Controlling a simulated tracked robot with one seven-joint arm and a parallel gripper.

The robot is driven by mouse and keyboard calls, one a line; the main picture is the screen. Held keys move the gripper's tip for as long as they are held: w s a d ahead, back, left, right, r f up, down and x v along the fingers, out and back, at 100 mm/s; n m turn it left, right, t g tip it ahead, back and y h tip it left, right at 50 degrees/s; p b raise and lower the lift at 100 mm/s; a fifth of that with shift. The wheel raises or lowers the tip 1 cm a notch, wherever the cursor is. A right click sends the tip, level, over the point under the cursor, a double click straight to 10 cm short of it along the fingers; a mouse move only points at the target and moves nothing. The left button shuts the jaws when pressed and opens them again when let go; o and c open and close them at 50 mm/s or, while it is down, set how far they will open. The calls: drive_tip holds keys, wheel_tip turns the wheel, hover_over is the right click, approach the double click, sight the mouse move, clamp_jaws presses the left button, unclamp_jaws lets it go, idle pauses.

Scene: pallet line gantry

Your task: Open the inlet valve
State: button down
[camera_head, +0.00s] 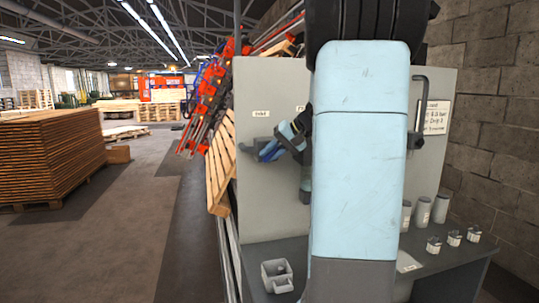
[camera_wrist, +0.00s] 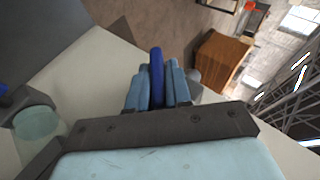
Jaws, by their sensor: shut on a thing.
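A blue valve handle (camera_wrist: 156,72) stands between the two light-blue fingers of my gripper (camera_wrist: 160,88) in the wrist view, with its end showing past the fingertips. My gripper is shut on this handle. In the head view my gripper (camera_head: 279,142) is at the front of the grey panel (camera_head: 270,80), just below a small white label that seems to read "Inlet" (camera_head: 261,113). A grey fitting (camera_head: 246,148) shows to its left. My arm hides much of the panel's middle and right, and the handle's exact angle is hard to tell.
A grey bench (camera_head: 250,225) below the panel holds a small grey tray (camera_head: 277,276), several canisters (camera_head: 422,210) and small jars (camera_head: 433,245). A sign (camera_head: 437,117) and a bar handle are at the right. A wooden pallet (camera_head: 220,165) leans at the left; the floor beyond is open.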

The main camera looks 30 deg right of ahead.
drive_tip(key=c, duration=1.1)
unclamp_jaws()
drive_tip(key=shift+d, duration=0.1)
drive_tip(key=v, duration=1.3)
drive_tip(key=shift+s+d+r, duration=0.15)
drive_tip(key=shift+s, duration=0.15)
